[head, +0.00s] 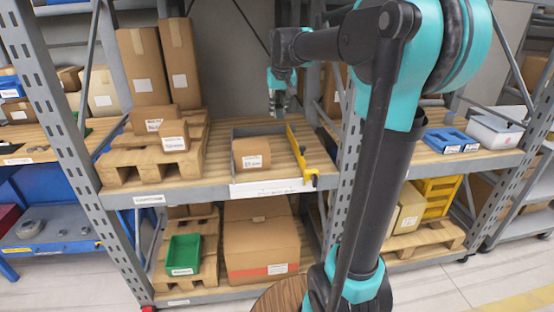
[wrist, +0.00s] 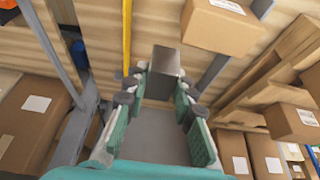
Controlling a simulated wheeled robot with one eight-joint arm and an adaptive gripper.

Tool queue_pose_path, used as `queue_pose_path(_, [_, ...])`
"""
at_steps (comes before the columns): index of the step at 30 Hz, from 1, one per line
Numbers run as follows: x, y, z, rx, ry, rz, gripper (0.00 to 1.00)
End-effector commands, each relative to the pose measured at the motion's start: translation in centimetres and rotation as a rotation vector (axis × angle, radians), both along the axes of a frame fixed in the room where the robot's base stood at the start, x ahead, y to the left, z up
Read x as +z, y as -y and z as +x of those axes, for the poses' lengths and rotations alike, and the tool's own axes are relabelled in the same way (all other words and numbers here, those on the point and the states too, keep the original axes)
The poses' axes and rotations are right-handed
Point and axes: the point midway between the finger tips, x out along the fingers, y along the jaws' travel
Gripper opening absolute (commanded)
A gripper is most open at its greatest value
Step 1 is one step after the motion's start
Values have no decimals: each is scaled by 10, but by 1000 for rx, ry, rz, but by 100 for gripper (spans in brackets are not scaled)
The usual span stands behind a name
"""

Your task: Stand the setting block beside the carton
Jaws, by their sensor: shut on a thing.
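The setting block appears to be the grey block (wrist: 166,62) between my fingertips in the wrist view. My gripper (wrist: 160,90) is shut on it. The carton (head: 251,153), a small brown box with a white label, stands on the middle shelf in the head view. It also shows in the wrist view (wrist: 222,24), to the right of the block and apart from it. In the head view my gripper (head: 278,103) hangs at the back of the shelf, behind and right of the carton. The block is too small to make out clearly there.
A yellow bar (head: 299,152) runs along the shelf right of the carton, and a grey rail (head: 233,148) lies on its left. Boxes on a wooden pallet (head: 150,160) stand further left. Bare shelf boards lie between carton and yellow bar. A rack post (head: 348,135) rises to the right.

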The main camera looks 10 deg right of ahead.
Motion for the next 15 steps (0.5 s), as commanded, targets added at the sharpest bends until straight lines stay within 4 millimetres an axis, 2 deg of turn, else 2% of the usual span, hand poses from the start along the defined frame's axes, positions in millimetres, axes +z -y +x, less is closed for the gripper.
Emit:
queue_pose_path(2, [-5,0,0,0,0,0,0])
queue_pose_path(5, [-24,0,-1,0,0,0,0])
queue_pose_path(15, [-105,0,0,0,0,0,0])
